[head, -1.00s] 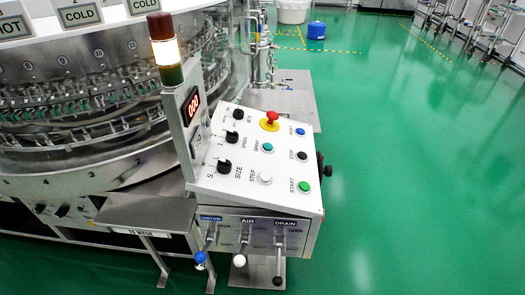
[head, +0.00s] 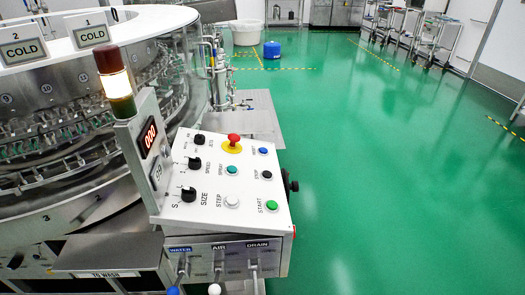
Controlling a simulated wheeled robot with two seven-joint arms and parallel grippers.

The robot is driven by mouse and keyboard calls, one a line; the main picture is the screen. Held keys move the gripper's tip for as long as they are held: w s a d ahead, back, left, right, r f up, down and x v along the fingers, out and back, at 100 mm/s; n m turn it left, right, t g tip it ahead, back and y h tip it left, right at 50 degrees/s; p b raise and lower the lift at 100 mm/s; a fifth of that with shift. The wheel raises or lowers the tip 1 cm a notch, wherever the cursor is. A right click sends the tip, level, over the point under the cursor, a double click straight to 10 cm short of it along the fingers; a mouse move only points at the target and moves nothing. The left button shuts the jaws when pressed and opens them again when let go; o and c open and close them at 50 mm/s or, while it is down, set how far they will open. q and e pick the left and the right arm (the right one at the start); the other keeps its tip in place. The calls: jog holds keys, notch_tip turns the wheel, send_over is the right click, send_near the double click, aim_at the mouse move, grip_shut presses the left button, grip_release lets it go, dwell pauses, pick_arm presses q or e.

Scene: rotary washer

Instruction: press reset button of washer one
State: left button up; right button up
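The washer's tilted white control panel (head: 222,185) stands left of centre in the head view. The blue button (head: 263,151) at its upper right has a label too small to read surely, though it looks like RESET. Below it are the black STOP button (head: 266,175) and the green START button (head: 271,206). A red emergency knob on a yellow ring (head: 232,144), a teal SPRAY button (head: 231,170) and a white STEP button (head: 232,201) sit to their left. Neither of my grippers is in view.
The round steel washer (head: 75,150) fills the left side, with a lit signal tower (head: 115,82) beside the panel. A steel shelf (head: 110,253) and WATER, AIR and DRAIN levers are below. Green floor (head: 400,190) is clear on the right. Carts (head: 435,40) stand far back.

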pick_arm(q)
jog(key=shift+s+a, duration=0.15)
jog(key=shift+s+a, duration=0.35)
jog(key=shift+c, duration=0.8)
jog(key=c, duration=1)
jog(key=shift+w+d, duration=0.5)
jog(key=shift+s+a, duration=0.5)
